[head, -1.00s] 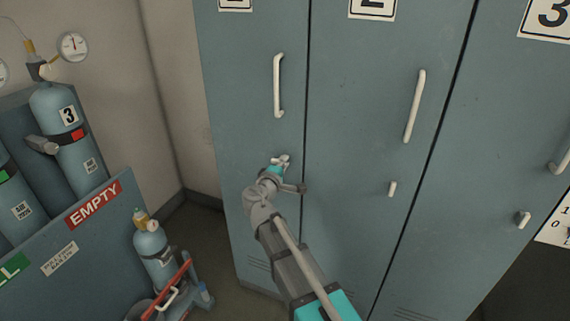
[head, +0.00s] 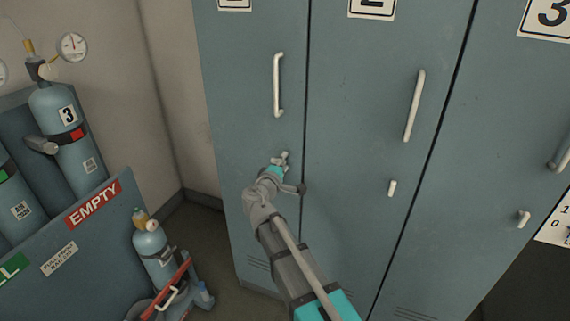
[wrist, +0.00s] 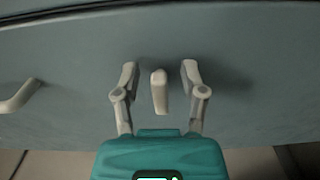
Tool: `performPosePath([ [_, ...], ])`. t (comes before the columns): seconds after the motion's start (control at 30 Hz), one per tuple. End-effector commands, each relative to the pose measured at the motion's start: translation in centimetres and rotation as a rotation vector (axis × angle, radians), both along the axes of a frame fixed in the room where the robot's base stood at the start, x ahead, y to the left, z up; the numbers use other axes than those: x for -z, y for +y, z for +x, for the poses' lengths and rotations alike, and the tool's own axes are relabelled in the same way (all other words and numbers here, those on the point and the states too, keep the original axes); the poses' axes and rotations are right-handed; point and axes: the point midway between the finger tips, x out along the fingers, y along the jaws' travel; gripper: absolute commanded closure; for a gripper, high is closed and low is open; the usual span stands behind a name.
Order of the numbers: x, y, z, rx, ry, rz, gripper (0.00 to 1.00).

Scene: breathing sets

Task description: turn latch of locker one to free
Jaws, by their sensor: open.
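Locker one (head: 240,120) is the left blue-grey door in the head view, with a long pale handle (head: 277,85). My gripper (head: 281,162) is at the door below that handle, largely covering the small latch there. In the wrist view, the short pale latch (wrist: 160,91) stands between the two fingers of my gripper (wrist: 160,76). The fingers are open, one on each side, with a visible gap to the latch on both sides. The latch runs in line with the fingers in that view.
Locker two (head: 350,110) has a handle (head: 414,106) and a small upright latch (head: 392,188). Locker three's latch (head: 523,219) is farther right. A cylinder rack (head: 85,235) and a small cylinder on a cart (head: 152,250) stand at left. Locker one's handle (wrist: 18,97) shows at the wrist view's left.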

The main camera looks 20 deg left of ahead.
Motion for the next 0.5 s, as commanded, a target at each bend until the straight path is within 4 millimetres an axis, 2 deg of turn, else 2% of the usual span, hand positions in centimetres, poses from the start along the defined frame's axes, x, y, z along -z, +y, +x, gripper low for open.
performPosePath([
  [0.27,0.0,0.0,-0.5,-0.001,0.000,-0.001,0.46],
  [0.5,0.0,0.1,-2.8,-0.002,0.000,-0.001,0.46],
])
